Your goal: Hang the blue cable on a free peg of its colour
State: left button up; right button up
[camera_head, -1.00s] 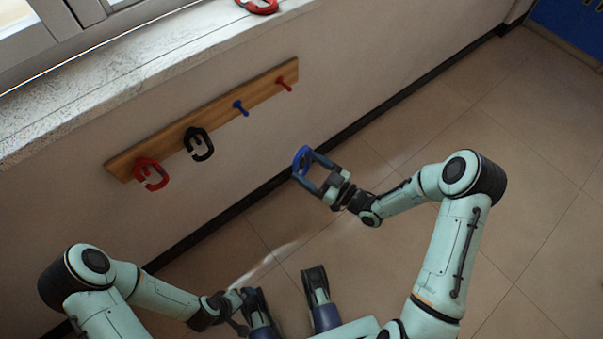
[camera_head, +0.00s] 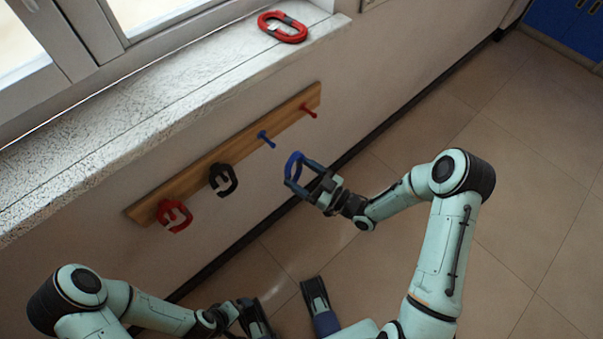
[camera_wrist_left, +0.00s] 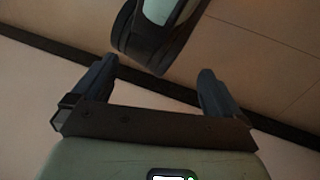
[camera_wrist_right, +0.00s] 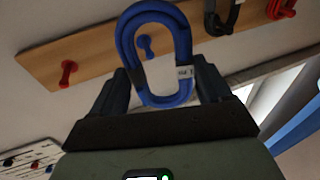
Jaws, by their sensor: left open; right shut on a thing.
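The blue cable (camera_head: 293,167) is a coiled loop held in my right gripper (camera_head: 300,173), which is shut on it a little out from the wall. The loop also shows in the right wrist view (camera_wrist_right: 132,42), between the fingers, with a white label. The blue peg (camera_head: 266,139) is bare and lies up and left of the loop; in the right wrist view the blue peg (camera_wrist_right: 145,45) shows through the loop's opening. The loop appears apart from the peg. My left gripper (camera_wrist_left: 157,80) is open and empty, low near my base.
The wooden rail (camera_head: 240,145) on the wall also bears a bare red peg (camera_head: 308,111), a hung black cable (camera_head: 223,180) and a hung red cable (camera_head: 174,215). Another red cable (camera_head: 283,27) lies on the window sill (camera_head: 130,120). The floor at right is clear.

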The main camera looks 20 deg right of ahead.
jog(key=shift+w+a, duration=0.2)
jog(key=shift+w, duration=0.1)
jog(key=shift+w+a+f+b, duration=0.1)
jog(key=shift+w+a+b, duration=0.2)
jog(key=shift+w, duration=0.6)
pick_arm(q)
jog(key=w+a+f+t+y+b, duration=0.1)
jog(key=w+a+f+b, duration=0.2)
jog(key=w, duration=0.3)
jog(key=shift+w+a+f+n+t+b, duration=0.3)
jog(key=shift+w+a+f+t+b, duration=0.1)
jog(key=shift+f, duration=0.5)
pick_arm(e)
jog(key=shift+w+a+f, duration=0.25)
jog(key=shift+w+a, duration=0.25)
jog(key=shift+w, duration=0.85)
jog(key=shift+w+a+f, duration=0.3)
jog(key=shift+w+a, duration=0.2)
jog(key=shift+w, duration=0.9)
jog(key=shift+w+a+f, duration=0.25)
jog(key=shift+w+a, duration=0.25)
jog(key=shift+w, duration=0.85)
jog(key=o, duration=1)
jog(key=shift+d, duration=0.1)
